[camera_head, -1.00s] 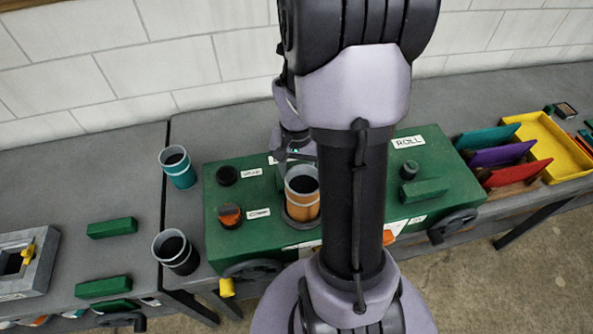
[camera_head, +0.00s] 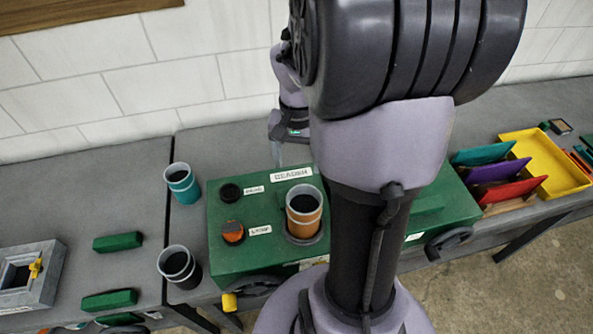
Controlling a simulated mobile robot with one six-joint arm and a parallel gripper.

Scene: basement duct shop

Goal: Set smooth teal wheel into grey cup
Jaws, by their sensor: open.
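I see no teal wheel in this view; it may be hidden behind my arm. A dark grey cup (camera_head: 173,277) with a pale rim stands upright at the left, beside the green machine. A teal cup (camera_head: 184,191) stands behind it, and an orange cup (camera_head: 304,222) sits in a round recess on the green machine. I cannot make out anything inside the cups. My gripper (camera_head: 279,153) is raised beyond the machine's back edge, apart from all the cups. It is open, with its fingers partly hidden and small in view.
Green blocks (camera_head: 118,242) and a grey frame (camera_head: 45,286) lie on the left bench. A yellow tray (camera_head: 560,176) and coloured dividers stand at the right. My arm hides the machine's middle.

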